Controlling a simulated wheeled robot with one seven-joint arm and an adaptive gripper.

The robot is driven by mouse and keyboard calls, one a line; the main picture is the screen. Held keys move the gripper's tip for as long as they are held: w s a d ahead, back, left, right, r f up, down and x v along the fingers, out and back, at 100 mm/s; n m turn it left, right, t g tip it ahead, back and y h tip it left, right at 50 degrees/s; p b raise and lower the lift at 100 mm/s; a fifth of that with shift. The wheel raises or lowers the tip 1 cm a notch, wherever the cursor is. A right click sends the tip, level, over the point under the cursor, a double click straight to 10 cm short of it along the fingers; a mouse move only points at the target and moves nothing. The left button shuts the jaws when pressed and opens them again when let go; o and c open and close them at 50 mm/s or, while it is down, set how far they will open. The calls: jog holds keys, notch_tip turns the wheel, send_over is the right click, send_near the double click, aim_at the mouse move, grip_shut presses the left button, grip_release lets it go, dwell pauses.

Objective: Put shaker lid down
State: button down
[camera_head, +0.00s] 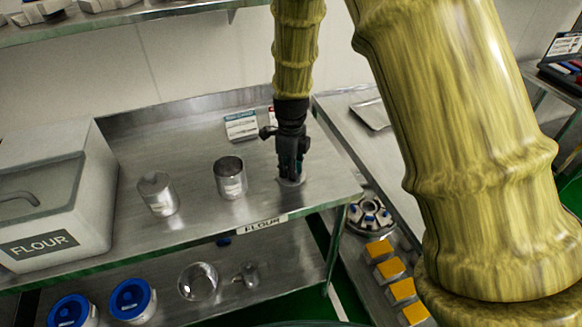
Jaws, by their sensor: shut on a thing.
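My gripper (291,171) points straight down over the right part of the steel table (115,215). It is shut on the shaker lid (291,182), a small metal piece at its fingertips. The lid is at or just above the tabletop; I cannot tell if it touches. The fingers hide much of it. An open metal shaker (231,180) with a pale label stands upright to the left of my gripper.
A large flour bin (50,200) fills the table's left end. The table's right edge is close to my gripper. Blue-lidded tubs (132,300) and a glass bowl (198,282) sit on the lower shelf.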

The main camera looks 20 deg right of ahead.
jog(key=shift+f, duration=0.15)
jog(key=c, duration=1.3)
grip_release()
notch_tip(320, 180, up, 12)
jog(key=b, duration=0.1)
jog(key=shift+b, duration=0.4)
